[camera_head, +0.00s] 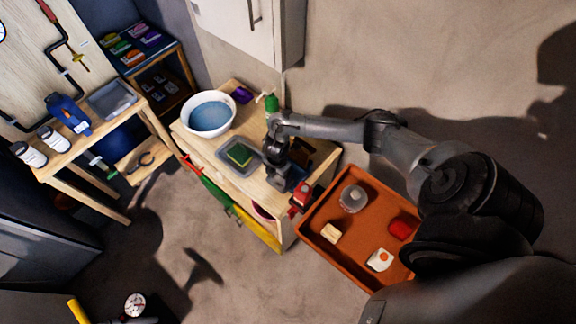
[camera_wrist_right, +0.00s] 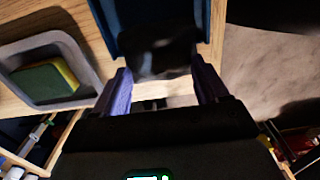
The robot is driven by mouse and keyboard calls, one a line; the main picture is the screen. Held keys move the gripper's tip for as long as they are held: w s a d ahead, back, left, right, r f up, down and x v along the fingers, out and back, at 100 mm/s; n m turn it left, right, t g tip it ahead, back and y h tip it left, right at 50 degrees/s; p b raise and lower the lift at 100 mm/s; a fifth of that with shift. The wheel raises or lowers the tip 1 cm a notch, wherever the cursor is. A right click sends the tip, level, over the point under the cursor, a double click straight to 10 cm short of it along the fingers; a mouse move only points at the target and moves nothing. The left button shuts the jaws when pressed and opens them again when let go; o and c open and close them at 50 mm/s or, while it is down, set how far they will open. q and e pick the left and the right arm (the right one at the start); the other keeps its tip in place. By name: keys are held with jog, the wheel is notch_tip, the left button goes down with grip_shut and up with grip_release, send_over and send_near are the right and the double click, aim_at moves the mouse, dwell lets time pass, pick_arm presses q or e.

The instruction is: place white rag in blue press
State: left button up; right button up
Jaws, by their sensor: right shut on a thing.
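My right gripper (camera_head: 278,172) is over the right end of the wooden workbench. In the right wrist view its two purple-blue fingers (camera_wrist_right: 160,72) stand either side of a dark, crumpled-looking thing with pale streaks (camera_wrist_right: 163,58), which it grips. This may be the white rag in shade; its colour is unclear. A blue-walled thing (camera_wrist_right: 122,28), likely the blue press, lies just beyond the fingertips, with the gripped thing at its near opening. Whether the thing is inside or above it I cannot tell. In the head view my gripper hides most of this spot. My left gripper is not in view.
A grey tray with a green-yellow sponge (camera_head: 239,155) sits left of my gripper, and a white basin of blue water (camera_head: 210,115) behind it. A green-capped bottle (camera_head: 271,103) stands at the back. An orange tray (camera_head: 318,249) holding several items is at the right.

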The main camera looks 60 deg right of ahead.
jog(key=d, duration=0.3)
jog(key=s+d, duration=0.1)
jog(key=d, duration=0.1)
jog(key=shift+s+d+p, duration=0.15)
jog(key=shift+d+p, duration=0.15)
jog(key=shift+d, duration=0.1)
jog(key=shift+a+f, duration=0.1)
jog(key=shift+f, duration=0.4)
jog(key=shift+a+f, duration=0.15)
jog(key=shift+f, duration=0.15)
jog(key=shift+f, duration=0.15)
jog(key=o, duration=1.1)
jog(key=shift+o, duration=0.2)
